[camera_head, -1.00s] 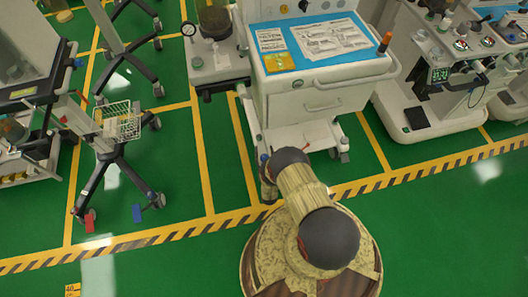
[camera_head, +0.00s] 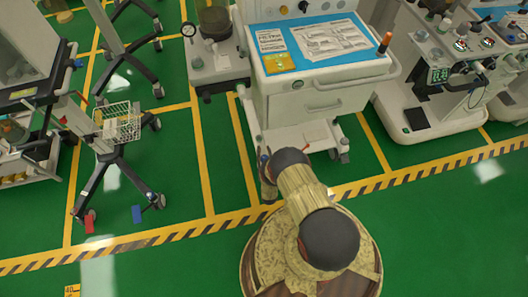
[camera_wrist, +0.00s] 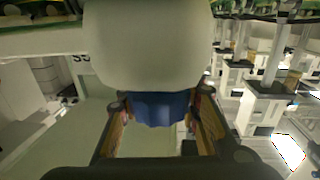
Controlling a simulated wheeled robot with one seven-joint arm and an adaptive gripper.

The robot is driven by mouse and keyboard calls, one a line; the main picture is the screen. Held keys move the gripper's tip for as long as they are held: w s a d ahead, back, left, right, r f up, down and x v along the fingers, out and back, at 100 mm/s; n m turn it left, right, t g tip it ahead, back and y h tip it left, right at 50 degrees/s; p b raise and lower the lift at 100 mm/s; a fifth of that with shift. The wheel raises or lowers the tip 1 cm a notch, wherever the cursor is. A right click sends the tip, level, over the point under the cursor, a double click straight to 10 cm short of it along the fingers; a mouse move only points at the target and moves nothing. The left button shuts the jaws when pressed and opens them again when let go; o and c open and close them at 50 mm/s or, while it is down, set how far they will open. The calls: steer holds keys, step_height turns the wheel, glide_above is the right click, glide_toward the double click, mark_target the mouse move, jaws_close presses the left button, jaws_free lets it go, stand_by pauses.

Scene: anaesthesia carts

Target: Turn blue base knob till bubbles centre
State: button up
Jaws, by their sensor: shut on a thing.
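In the wrist view a blue knob (camera_wrist: 162,109) sits under a large pale rounded body (camera_wrist: 150,45). My gripper (camera_wrist: 161,125) is shut on this knob, one finger on each side of it. In the head view my arm reaches down to the base of a white cart (camera_head: 310,105). My gripper and the knob cannot be made out there, behind or below my arm. No level bubbles can be made out; a small yellow square (camera_head: 277,66) lies on the cart's blue top, its detail too small to read.
Another machine (camera_head: 445,110) stands to the right. A wheeled stand with a wire basket (camera_head: 118,122) stands to the left.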

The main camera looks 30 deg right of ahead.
steer(key=c, duration=0.3)
steer(key=shift+y, duration=0.3)
steer(key=n+t+y, duration=0.1)
steer(key=n+y, duration=0.1)
steer(key=shift+a+y, duration=0.2)
steer(key=shift+y, duration=0.2)
steer(key=shift+w+a+n+t+y, duration=0.1)
steer(key=shift+a+n+y, duration=0.2)
steer(key=shift+n+y, duration=0.5)
steer(key=shift+a+n+t+y, duration=0.1)
steer(key=shift+a+n+y, duration=0.35)
steer(key=shift+y, duration=0.7)
steer(key=shift+w+a+n+t+y, duration=0.1)
steer(key=shift+a+n+y, duration=0.1)
steer(key=shift+n+y, duration=0.65)
steer(key=shift+y, duration=0.3)
steer(key=o, duration=1.2)
steer(key=shift+o, duration=0.4)
steer(key=shift+s, duration=0.1)
steer(key=s+d, duration=0.1)
steer(key=s, duration=1)
steer(key=shift+s+d, duration=0.2)
steer(key=shift+s, duration=0.2)
